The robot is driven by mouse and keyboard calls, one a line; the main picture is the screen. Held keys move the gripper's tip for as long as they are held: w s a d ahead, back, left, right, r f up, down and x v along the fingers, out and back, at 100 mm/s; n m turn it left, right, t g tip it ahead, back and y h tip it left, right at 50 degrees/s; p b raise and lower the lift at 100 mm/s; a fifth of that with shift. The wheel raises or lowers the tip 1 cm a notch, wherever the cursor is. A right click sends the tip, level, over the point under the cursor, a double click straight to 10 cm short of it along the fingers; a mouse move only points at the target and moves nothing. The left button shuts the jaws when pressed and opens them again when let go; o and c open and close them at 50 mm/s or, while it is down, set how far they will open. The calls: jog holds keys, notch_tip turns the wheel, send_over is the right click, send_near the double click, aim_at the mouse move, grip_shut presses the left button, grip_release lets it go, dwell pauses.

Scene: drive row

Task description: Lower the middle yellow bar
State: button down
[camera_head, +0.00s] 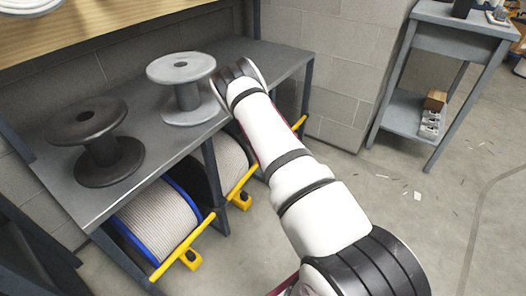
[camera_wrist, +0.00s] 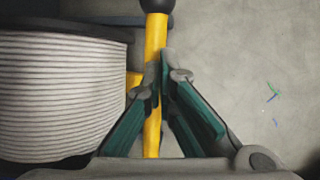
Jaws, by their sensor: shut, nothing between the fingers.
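In the head view, yellow bars sit at the front of the cable drums under the bench. The left bar (camera_head: 182,247) and the middle bar (camera_head: 241,186) each have a yellow block at the lower side. A right bar (camera_head: 300,122) shows partly behind my arm. In the wrist view, a yellow bar (camera_wrist: 156,38) with a black end runs up the picture; which bar it is, I cannot tell. My gripper (camera_wrist: 164,76) is shut and empty, its fingertips in front of that bar. Contact is unclear. The head view does not show the fingertips.
A white cable drum (camera_wrist: 60,95) stands close left of my gripper. A black spool (camera_head: 97,140) and a grey spool (camera_head: 182,85) stand on the grey bench (camera_head: 150,130). A small side table (camera_head: 450,20) stands at upper right. The floor between is mostly open.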

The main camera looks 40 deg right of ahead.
jog(key=shift+w+d+f, duration=0.1)
jog(key=shift+d+f, duration=0.05)
jog(key=shift+f, duration=0.7)
jog(key=shift+d+f, duration=0.1)
jog(key=shift+f, duration=0.85)
